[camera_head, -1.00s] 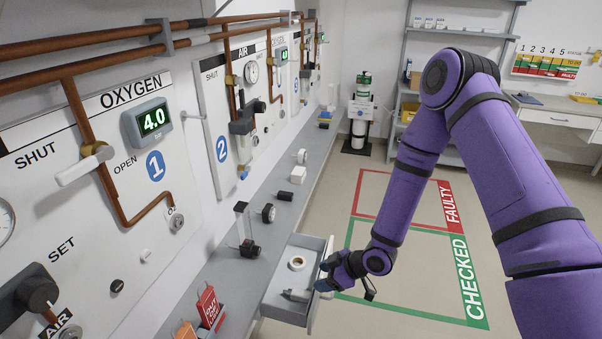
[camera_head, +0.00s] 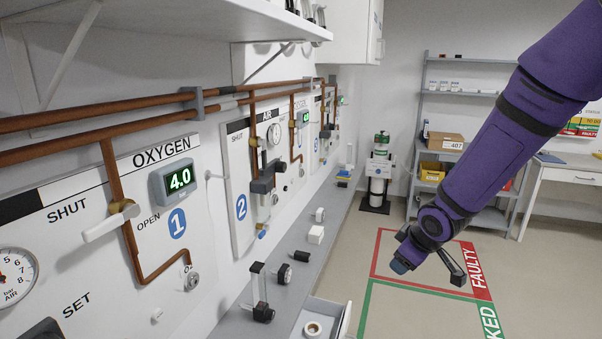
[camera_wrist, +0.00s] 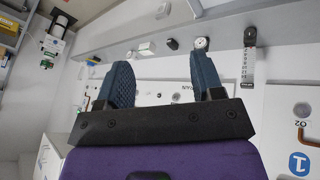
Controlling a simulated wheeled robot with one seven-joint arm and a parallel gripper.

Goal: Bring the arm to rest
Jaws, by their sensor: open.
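My purple arm (camera_head: 545,100) reaches in from the upper right of the head view. My gripper (camera_head: 428,268) hangs in the air over the floor, in front of the red FAULTY outline and clear of the shelf and the drawer. In the wrist view, my gripper (camera_wrist: 163,70) shows two blue ribbed fingers standing well apart with nothing between them. It is open and empty.
The wall panels with the OXYGEN gauge (camera_head: 178,179) and copper pipes are on the left. A grey ledge (camera_head: 285,300) with small parts runs below them. An open drawer (camera_head: 340,318) holds a tape roll (camera_head: 313,329). A shelf rack (camera_head: 470,88) and desk (camera_head: 570,172) stand behind.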

